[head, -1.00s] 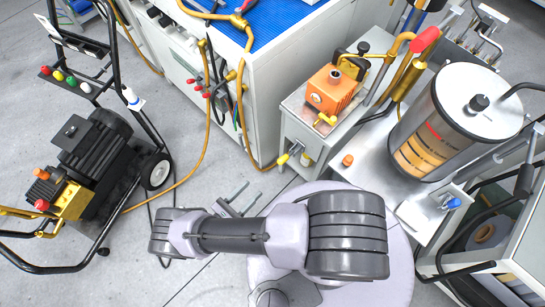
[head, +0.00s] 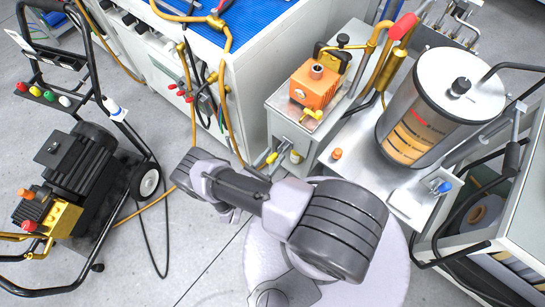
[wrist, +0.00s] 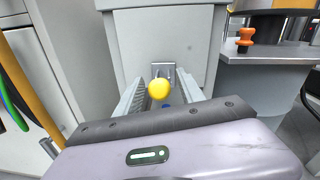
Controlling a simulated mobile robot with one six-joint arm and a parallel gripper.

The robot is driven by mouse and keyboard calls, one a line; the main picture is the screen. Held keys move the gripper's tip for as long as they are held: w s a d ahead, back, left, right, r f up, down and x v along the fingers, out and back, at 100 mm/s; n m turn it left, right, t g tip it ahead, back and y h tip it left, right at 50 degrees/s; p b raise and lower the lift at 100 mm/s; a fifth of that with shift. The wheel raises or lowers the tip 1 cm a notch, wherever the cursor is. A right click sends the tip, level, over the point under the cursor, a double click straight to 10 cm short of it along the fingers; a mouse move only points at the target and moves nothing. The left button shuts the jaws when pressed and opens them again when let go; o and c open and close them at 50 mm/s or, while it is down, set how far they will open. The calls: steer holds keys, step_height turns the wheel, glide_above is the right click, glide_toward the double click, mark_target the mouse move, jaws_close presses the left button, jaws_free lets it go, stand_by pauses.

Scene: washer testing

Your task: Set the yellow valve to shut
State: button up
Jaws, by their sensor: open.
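The yellow valve shows in the wrist view as a round yellow knob (wrist: 158,90) in front of a metal fitting on a grey cabinet face. My gripper (wrist: 160,86) is open, with one finger to each side of the knob in the picture. I cannot tell how deep the knob sits between the fingers, and no contact is clear. In the head view, a yellow valve knob (head: 272,158) shows low on the front of the grey cabinet (head: 290,128); my fingers are hidden behind my arm there.
An orange knob (wrist: 246,36) stands on the shelf at right. A steel canister (head: 440,110) is further right. A wheeled black machine (head: 75,160) stands left on open floor.

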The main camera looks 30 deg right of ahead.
jaws_close()
stand_by(1.4)
